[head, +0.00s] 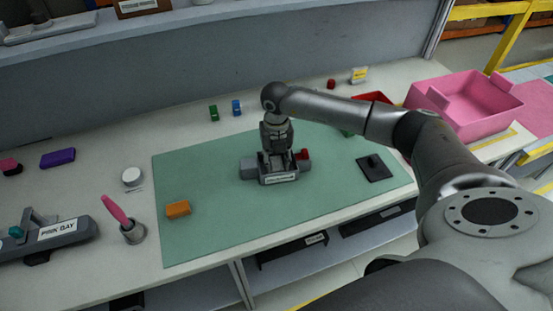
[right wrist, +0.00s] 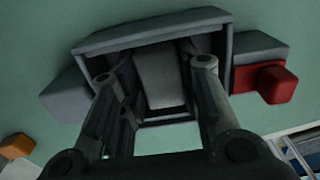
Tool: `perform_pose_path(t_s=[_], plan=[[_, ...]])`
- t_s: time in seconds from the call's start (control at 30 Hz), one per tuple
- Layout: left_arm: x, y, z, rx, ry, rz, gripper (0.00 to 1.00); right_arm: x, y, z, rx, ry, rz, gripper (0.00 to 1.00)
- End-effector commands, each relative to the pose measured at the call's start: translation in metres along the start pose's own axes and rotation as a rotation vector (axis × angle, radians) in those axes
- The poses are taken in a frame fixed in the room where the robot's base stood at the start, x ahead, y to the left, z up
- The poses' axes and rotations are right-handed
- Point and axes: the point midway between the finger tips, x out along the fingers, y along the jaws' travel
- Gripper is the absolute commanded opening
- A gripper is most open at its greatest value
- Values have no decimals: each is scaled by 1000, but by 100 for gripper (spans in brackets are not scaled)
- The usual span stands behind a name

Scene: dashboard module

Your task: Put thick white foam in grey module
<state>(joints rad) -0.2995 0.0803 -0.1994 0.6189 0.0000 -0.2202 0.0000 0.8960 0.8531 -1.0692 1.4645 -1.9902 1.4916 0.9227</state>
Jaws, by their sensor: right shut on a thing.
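The grey module (head: 249,171) sits on the green mat, and it fills the top of the right wrist view (right wrist: 150,40). My right gripper (head: 277,161) points down into the module. Its fingers in the right wrist view (right wrist: 160,95) are shut on a pale block, which looks like the thick white foam (right wrist: 160,75) in shadow. The foam is between the module's walls. Whether it touches the module floor I cannot tell. In the head view my gripper hides the foam. My left gripper is not in view.
A red block (right wrist: 277,82) is at the module's right side. On the mat (head: 215,235) are an orange block (head: 178,209) and a black plate (head: 374,167). A pink bin (head: 462,105) stands at the right. The mat's front middle is clear.

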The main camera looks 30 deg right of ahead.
Motion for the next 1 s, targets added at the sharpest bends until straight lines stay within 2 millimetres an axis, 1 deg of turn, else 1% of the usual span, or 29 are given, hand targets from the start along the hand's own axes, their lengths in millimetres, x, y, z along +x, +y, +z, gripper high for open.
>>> perform_pose_path(t_s=[0.1,0.13,0.3,0.57,0.67,0.73,0.87,1.0], plan=[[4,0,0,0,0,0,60,4,0,0,0,0,0,22],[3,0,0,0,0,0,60,4,0,0,0,0,0,33],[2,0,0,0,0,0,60,3,0,0,0,0,0,53],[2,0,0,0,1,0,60,2,0,0,0,0,0,53],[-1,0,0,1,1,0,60,-2,0,0,0,-1,0,53],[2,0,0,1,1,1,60,-6,0,1,0,-3,2,53],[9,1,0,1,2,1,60,-28,0,1,0,-5,2,53],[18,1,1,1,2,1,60,-59,1,2,-1,-6,3,53]])
